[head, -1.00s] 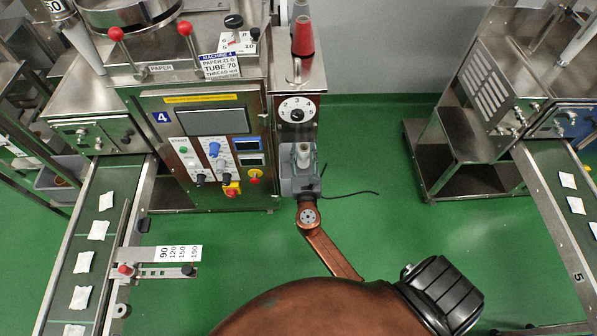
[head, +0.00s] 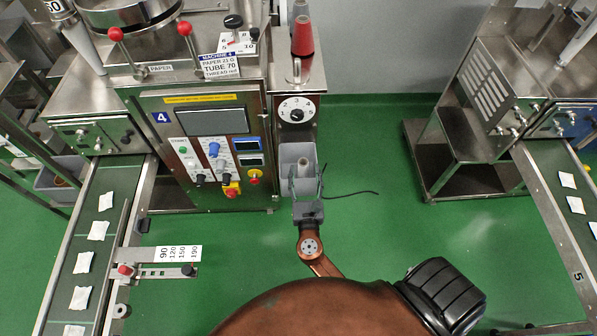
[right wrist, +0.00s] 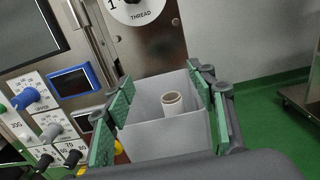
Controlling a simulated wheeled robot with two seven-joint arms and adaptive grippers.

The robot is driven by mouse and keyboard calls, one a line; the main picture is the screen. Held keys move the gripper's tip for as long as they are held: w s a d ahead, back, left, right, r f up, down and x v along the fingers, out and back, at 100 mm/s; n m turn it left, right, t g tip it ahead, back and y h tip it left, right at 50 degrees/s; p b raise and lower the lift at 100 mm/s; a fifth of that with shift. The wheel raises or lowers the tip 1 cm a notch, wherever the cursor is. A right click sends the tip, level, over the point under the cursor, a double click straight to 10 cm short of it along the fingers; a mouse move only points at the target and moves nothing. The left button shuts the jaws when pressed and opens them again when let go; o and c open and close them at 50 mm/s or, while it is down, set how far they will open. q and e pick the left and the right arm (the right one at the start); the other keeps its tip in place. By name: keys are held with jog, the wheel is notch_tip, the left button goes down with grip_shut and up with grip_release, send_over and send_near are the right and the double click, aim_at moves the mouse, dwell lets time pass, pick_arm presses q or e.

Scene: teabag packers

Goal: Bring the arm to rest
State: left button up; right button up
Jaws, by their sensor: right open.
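My right gripper (head: 307,190) is in front of machine 4, just below a grey bin on its right side. In the right wrist view its two green-padded fingers (right wrist: 160,115) are spread wide, with nothing held between them. The grey open-topped bin (right wrist: 165,140) shows between the fingers, with a pale spool (right wrist: 173,103) standing inside. In the head view the bin (head: 290,160) sits under the thread dial. I cannot tell whether the fingers touch the bin. My left gripper is not in view.
Machine 4's control panel (head: 213,150) is just left of my right gripper. A red thread cone (head: 302,37) stands above the dial. A conveyor with teabags (head: 98,230) runs at the left.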

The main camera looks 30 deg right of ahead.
jog(key=shift+v, duration=1.6)
